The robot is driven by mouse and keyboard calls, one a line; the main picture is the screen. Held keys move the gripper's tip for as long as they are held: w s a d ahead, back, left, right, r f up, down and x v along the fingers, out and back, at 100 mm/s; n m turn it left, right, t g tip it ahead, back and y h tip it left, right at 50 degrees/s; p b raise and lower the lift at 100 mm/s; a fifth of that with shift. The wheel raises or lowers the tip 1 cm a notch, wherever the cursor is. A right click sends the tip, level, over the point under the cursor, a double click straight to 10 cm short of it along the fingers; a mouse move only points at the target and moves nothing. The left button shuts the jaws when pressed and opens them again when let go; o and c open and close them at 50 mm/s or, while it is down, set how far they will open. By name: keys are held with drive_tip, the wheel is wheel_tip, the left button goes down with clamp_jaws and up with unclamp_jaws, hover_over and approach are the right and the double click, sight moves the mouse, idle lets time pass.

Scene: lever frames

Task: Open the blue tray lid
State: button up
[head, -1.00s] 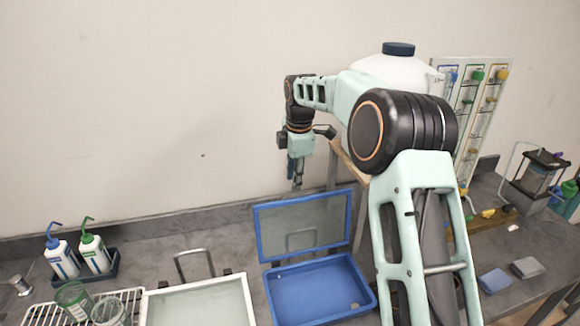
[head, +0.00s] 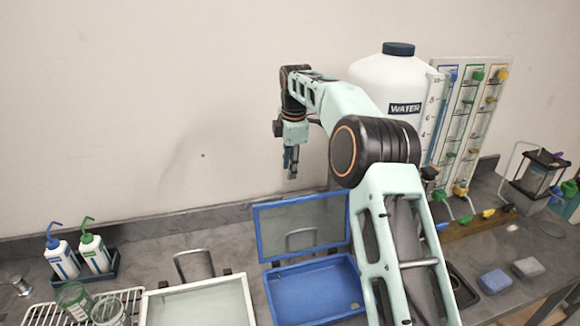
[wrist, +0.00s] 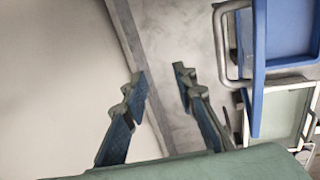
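The blue tray (head: 318,314) sits on the grey counter. Its blue-framed lid (head: 259,233) stands raised at the tray's back edge, leaning back, with a clear panel and a metal handle (head: 301,238). The tray's inside is open to view, with a small pale object at its right. My gripper (head: 292,172) hangs in the air above and behind the lid, apart from it. In the wrist view my gripper (wrist: 161,85) shows two fingers spread with nothing between them. The lid's blue frame (wrist: 259,60) and handle (wrist: 225,45) are at the right there.
A white tray (head: 252,312) with its own handle stands left of the blue tray. Two wash bottles (head: 62,258) and a wire rack (head: 40,314) are further left. A large water jug (head: 385,75) and tube board (head: 478,110) are behind my arm. The wall is close behind.

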drive_tip(key=shift+r, duration=0.1)
wheel_tip(320, 180, up, 12)
drive_tip(key=s, duration=0.2)
drive_tip(key=shift+d+f, duration=0.25)
drive_tip(key=shift+d, duration=0.1)
drive_tip(key=shift+s, duration=0.1)
